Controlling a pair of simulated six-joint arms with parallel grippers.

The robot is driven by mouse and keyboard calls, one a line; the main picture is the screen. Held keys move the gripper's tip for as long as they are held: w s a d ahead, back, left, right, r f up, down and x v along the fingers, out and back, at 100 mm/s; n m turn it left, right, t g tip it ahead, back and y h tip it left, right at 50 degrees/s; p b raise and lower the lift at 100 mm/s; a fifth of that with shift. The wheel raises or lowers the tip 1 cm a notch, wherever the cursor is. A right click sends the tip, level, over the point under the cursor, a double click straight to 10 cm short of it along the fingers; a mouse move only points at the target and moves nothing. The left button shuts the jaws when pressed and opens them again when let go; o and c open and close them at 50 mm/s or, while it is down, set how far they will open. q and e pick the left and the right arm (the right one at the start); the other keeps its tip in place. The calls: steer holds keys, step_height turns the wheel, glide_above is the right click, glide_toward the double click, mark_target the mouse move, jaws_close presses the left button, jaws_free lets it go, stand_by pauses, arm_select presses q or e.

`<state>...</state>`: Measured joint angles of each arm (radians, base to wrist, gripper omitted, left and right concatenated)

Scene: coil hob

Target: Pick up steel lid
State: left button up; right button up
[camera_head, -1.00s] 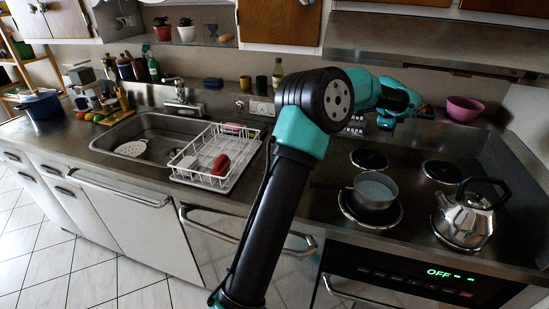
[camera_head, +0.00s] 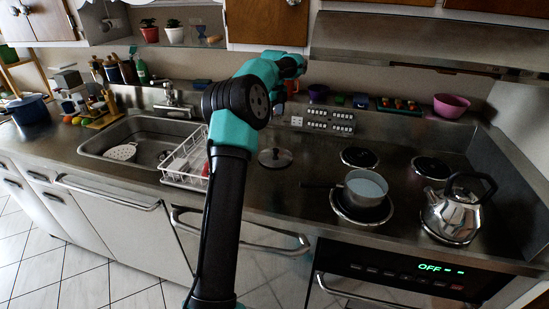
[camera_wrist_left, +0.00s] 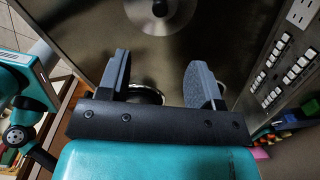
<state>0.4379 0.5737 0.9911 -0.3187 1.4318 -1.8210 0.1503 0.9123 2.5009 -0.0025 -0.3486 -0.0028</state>
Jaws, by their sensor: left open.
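The steel lid (camera_head: 275,157), a round flat disc with a dark knob, lies on the counter between the dish rack and the burners. It also shows at the top edge of the left wrist view (camera_wrist_left: 160,12), partly cut off. My left gripper (camera_wrist_left: 158,60) is open, with nothing held between its fingers. The lid is past its fingertips in that view and apart from them. In the head view my left arm reaches over the counter behind the lid, and its fingers cannot be made out. My right gripper is not in view.
A pot (camera_head: 365,188) stands on a front burner, with a steel kettle (camera_head: 456,210) to its right. The white dish rack (camera_head: 185,165) is left of the lid, partly behind my arm. A control panel (camera_head: 330,120) and purple bowls stand at the back.

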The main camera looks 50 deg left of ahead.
arm_select(q)
steer(key=shift+f, duration=0.1)
glide_above(275, 149)
step_height(275, 149, down, 12)
steer(key=shift+a+r, duration=0.15)
steer(key=shift+f, duration=0.2)
steer(key=shift+d+f, duration=0.15)
steer(key=shift+f, duration=1.15)
steer(key=shift+d+f, duration=0.1)
steer(key=shift+f, duration=1.2)
steer(key=c, duration=1)
steer(key=shift+c, duration=0.2)
